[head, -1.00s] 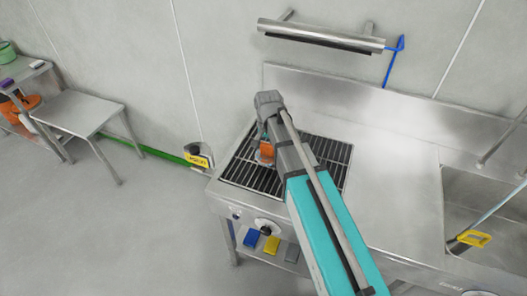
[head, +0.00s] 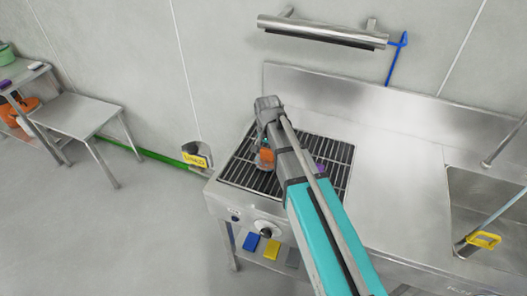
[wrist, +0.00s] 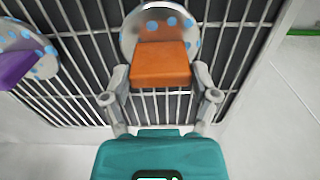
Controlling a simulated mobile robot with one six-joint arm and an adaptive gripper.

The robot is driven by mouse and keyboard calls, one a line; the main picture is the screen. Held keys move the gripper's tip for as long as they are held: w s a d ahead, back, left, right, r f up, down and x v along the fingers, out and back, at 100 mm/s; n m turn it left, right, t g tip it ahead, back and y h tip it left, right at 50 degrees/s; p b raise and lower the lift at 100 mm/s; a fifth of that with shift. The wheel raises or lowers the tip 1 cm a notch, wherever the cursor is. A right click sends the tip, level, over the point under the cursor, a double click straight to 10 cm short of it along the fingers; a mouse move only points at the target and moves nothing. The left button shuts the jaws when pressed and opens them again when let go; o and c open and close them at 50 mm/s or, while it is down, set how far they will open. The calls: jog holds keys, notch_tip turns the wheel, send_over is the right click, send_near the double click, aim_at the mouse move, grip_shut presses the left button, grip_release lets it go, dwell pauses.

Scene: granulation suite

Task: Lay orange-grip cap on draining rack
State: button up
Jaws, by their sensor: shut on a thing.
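The orange-grip cap (wrist: 160,63) is a pale disc with blue spots and an orange block grip. My gripper (wrist: 161,80) is shut on the orange grip, one finger at each side. In the wrist view the cap is over the bars of the draining rack (wrist: 85,20); I cannot tell whether it touches them. In the head view the orange grip (head: 266,155) shows beside my arm, over the dark barred rack (head: 235,170), and my arm hides part of the rack.
A second blue-spotted cap with a purple grip (wrist: 18,66) lies on the rack to the left in the wrist view. Clear steel counter (head: 400,200) lies right of the rack, then a sink (head: 485,195). A steel rail (head: 320,33) is on the wall above.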

aim_at(267, 150)
jog(key=shift+f, duration=0.1)
jog(key=o, duration=1.2)
jog(key=shift+r, duration=0.2)
notch_tip(267, 150, up, 12)
jog(key=p, duration=1.2)
jog(key=shift+f, duration=0.1)
